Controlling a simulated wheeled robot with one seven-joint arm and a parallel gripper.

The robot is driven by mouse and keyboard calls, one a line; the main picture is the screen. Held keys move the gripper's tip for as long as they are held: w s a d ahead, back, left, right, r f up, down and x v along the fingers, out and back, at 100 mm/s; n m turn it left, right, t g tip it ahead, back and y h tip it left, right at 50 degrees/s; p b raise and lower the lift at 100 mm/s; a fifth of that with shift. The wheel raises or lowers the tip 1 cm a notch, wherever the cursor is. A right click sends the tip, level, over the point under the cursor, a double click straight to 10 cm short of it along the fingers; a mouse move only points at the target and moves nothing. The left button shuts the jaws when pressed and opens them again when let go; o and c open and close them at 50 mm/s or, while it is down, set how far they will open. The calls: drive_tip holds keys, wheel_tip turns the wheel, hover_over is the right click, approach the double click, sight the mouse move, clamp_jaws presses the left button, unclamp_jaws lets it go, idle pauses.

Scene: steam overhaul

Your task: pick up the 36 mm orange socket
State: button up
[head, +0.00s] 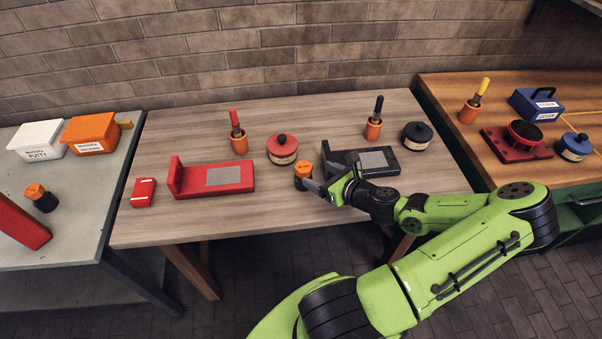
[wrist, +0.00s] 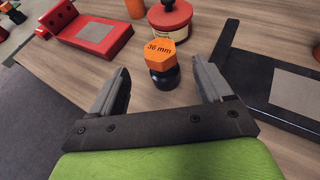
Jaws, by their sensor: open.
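The 36 mm orange socket (head: 303,171) stands upright on the wooden table, with an orange hexagonal top and a dark body. In the wrist view the socket (wrist: 161,62) shows "36 mm" on its top. My gripper (head: 318,184) is open, low over the table, just right of the socket in the head view. In the wrist view my gripper (wrist: 163,82) has one finger on each side, and the socket stands ahead, around the line between the fingertips. No contact shows.
A red lidded pot (head: 283,151) stands close behind the socket. A black fixture (head: 376,163) lies right of it, a red fixture (head: 215,180) left. Orange cups with tools (head: 239,143) stand at the back.

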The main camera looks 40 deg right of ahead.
sight(305, 168)
drive_tip(key=b+x, duration=0.1)
drive_tip(key=x, duration=0.8)
drive_tip(key=shift+w+f, duration=0.2)
drive_tip(key=shift+w, duration=0.15)
drive_tip(key=shift+s, duration=0.1)
drive_tip(key=shift+r, duration=0.1)
drive_tip(key=c, duration=1.4)
